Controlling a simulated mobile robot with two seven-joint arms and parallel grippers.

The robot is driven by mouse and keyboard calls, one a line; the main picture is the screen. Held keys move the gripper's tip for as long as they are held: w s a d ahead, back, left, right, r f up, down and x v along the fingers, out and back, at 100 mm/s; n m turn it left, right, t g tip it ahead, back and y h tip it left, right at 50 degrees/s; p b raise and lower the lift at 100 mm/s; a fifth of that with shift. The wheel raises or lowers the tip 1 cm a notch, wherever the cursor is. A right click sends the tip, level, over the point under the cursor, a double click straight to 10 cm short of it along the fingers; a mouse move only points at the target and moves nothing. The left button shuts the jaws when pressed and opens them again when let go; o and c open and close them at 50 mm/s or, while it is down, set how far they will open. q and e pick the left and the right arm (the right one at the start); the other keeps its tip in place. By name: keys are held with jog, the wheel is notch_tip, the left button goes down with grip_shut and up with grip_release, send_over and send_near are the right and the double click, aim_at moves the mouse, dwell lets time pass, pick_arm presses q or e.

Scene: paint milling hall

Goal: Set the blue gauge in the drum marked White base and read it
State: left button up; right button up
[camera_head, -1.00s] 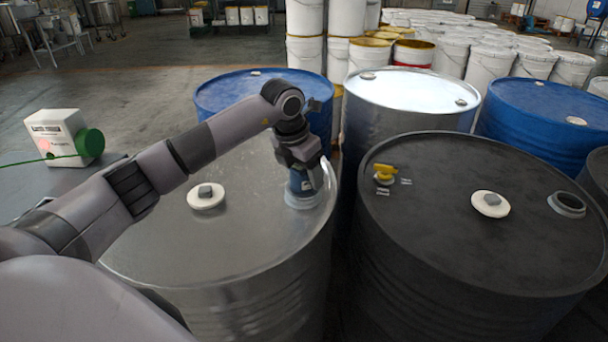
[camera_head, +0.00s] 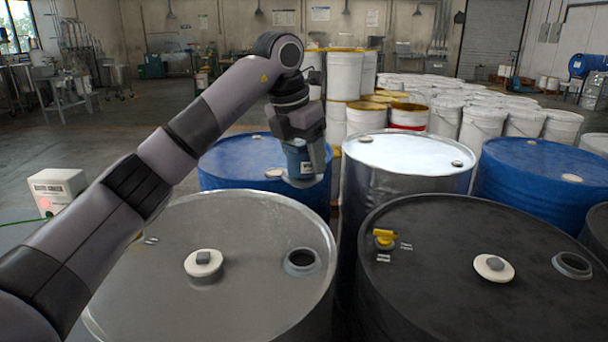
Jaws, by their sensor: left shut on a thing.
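My left gripper (camera_head: 305,166) is shut on the blue gauge (camera_head: 298,157), which has a pale collar at its lower end. It holds the gauge in the air, in front of the blue drum behind. Below it in the picture is the bare steel drum (camera_head: 240,285), with an open, empty bung hole (camera_head: 300,262) and a closed white cap (camera_head: 203,264). The black-topped drum (camera_head: 440,232) at right has an open bung hole (camera_head: 572,265) and a white cap (camera_head: 494,268). I cannot read a White base marking on any drum. My right gripper is out of view.
A yellow fitting (camera_head: 384,239) stands on the black top. Behind are a blue drum (camera_head: 235,160), a shiny steel drum (camera_head: 410,155) and another blue drum (camera_head: 530,165). White pails (camera_head: 480,125) stand farther back. A pale box (camera_head: 58,190) is at left.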

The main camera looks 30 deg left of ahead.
pick_arm(q)
notch_tip(320, 180, up, 7)
jog(key=p, duration=0.6)
jog(key=shift+r, duration=2.3)
jog(key=shift+f, duration=0.1)
